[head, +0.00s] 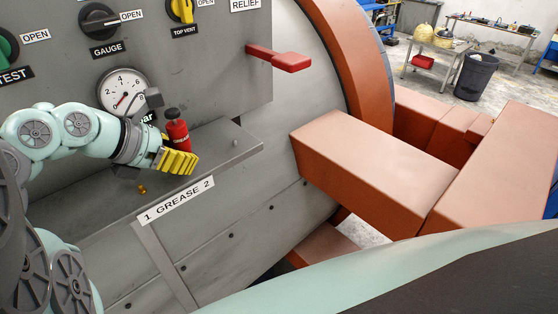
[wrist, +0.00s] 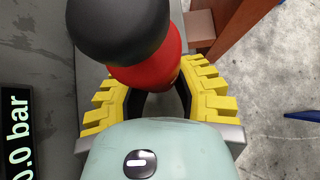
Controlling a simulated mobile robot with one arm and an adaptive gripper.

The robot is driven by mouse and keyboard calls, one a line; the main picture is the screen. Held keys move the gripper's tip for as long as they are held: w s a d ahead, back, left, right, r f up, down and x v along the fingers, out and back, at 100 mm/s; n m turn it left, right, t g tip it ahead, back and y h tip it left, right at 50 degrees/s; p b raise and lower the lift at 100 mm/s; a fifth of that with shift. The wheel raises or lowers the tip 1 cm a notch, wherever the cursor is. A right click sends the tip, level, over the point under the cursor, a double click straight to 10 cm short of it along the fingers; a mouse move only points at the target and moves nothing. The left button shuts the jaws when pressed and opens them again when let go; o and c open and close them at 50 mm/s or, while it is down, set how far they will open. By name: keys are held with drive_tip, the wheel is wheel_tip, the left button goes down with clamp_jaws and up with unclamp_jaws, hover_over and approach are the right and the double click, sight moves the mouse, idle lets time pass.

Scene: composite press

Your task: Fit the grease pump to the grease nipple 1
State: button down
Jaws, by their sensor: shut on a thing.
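The grease pump (head: 176,132) is a red canister with a black cap, upright in the head view beside the grey ledge. In the wrist view its black cap and red body (wrist: 147,70) fill the space between the fingers. My gripper (head: 177,161) has yellow ribbed fingers shut around the pump's lower body. The pump's bottom end is hidden by the fingers, and I cannot tell whether it touches anything. A small brass grease nipple (head: 142,189) sits to the lower left of the gripper, near the "1" of the "1 GREASE 2" label (head: 178,201). The pump is apart from it.
The grey ledge (head: 225,146) carries a small peg (head: 235,142) at right. A pressure gauge (head: 123,92) and knobs are on the panel behind. A red lever (head: 280,59) sticks out at upper right, with large orange beams (head: 370,165) beyond.

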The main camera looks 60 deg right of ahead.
sight(174, 137)
drive_tip(key=shift+r+p, duration=0.45)
drive_tip(key=shift+r, duration=1.65)
drive_tip(key=c, duration=1.4)
unclamp_jaws()
clamp_jaws()
